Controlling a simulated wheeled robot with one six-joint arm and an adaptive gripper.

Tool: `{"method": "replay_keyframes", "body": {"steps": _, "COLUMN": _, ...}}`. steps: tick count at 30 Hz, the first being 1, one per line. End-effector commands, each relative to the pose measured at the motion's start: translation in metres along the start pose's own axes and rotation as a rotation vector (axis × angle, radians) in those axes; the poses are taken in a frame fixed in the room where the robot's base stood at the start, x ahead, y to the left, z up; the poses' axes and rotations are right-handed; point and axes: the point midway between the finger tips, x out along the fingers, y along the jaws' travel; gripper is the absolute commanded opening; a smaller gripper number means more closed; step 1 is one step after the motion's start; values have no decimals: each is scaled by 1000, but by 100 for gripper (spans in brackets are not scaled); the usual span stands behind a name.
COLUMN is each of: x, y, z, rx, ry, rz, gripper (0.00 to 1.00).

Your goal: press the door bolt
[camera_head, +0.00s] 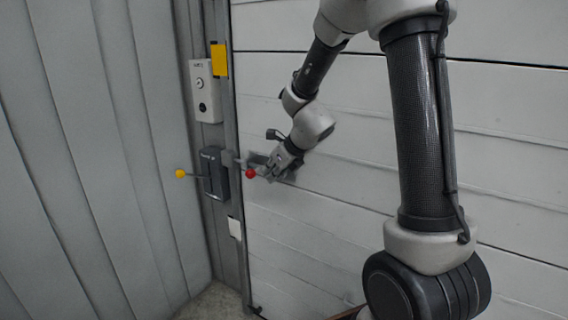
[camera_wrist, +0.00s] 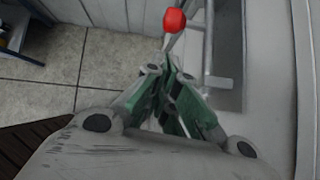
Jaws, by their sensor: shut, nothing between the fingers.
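A dark latch box (camera_head: 214,172) is fixed to the post beside the white panelled door (camera_head: 330,215). A yellow ball (camera_head: 180,174) sits on a rod at its left. A red ball (camera_head: 250,173) is at its right, close to my gripper (camera_head: 264,172). In the wrist view the red ball (camera_wrist: 174,21) is on a thin rod just beyond my gripper (camera_wrist: 172,72). My green-padded fingers are shut and empty, with their tips near that rod. I cannot tell whether they touch it. Which part is the bolt is unclear; my gripper partly covers the metal fitting on the door.
A pale control box (camera_head: 204,91) and a yellow plate (camera_head: 219,60) are on the post above the latch. A grey corrugated wall (camera_head: 85,160) stands at left. A recessed metal fitting (camera_wrist: 228,55) lies right of my fingers. Tiled floor (camera_wrist: 115,60) shows at left.

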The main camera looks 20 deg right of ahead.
Motion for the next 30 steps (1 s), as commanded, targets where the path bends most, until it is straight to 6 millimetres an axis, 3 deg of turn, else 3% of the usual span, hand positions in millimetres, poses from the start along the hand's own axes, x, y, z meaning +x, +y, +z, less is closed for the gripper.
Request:
{"method": "replay_keyframes", "body": {"steps": 6, "x": -45, "y": 0, "z": 1, "rx": -2, "ry": -3, "rz": -2, "gripper": 0}}
{"method": "replay_keyframes", "body": {"steps": 12, "x": -73, "y": 0, "z": 0, "rx": -1, "ry": -1, "rz": -2, "gripper": 0}}
{"method": "replay_keyframes", "body": {"steps": 30, "x": -82, "y": 0, "z": 0, "rx": 1, "ry": 1, "rz": -1, "gripper": 0}}
